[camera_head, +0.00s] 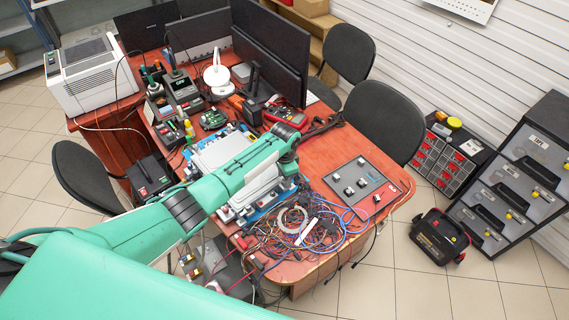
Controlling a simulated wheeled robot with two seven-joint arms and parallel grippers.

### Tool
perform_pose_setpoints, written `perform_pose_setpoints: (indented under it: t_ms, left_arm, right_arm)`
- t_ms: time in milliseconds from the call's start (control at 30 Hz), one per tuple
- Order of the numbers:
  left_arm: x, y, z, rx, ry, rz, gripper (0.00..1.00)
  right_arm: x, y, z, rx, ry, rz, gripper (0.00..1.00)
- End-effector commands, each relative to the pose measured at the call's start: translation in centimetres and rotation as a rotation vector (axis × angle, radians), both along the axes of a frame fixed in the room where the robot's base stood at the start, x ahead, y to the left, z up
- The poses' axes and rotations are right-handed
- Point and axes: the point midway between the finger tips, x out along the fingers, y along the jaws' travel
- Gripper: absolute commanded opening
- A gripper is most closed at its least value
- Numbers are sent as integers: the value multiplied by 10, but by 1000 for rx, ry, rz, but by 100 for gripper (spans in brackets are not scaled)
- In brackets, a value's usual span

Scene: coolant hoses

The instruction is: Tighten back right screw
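A white, flat device with ribbed parts on a blue base (217,147) lies on the red-brown table. My green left arm crosses over it from the lower left and hides much of its middle and right side. The back right screw cannot be made out. My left gripper (328,124), dark and small in the picture, is at the end of that arm, to the right of the device and near the table's back edge. Its fingers are too small to tell open from shut. My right gripper is not in view.
A tangle of cables (300,222) lies at the table's front. A grey panel with small blocks (356,184) lies at its right. Black monitors (270,52), a red multimeter (285,113) and soldering stations (183,90) stand behind. Dark chairs (385,118) are close to the back edge.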

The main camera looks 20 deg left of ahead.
Motion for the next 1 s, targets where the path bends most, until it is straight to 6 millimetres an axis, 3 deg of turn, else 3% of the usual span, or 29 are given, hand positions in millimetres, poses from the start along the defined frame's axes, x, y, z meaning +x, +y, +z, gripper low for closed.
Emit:
perform_pose_setpoints:
  t_ms: [533, 700, 1000]
  left_arm:
    - [1, 0, 107, 1, -4, 0, 40]
    - [0, 0, 123, 0, -1, 0, 40]
    - [0, 1, 127, 1, 1, 0, 40]
  right_arm:
    - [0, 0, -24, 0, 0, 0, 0]
    - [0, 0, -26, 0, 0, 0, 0]
    - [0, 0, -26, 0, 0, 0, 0]
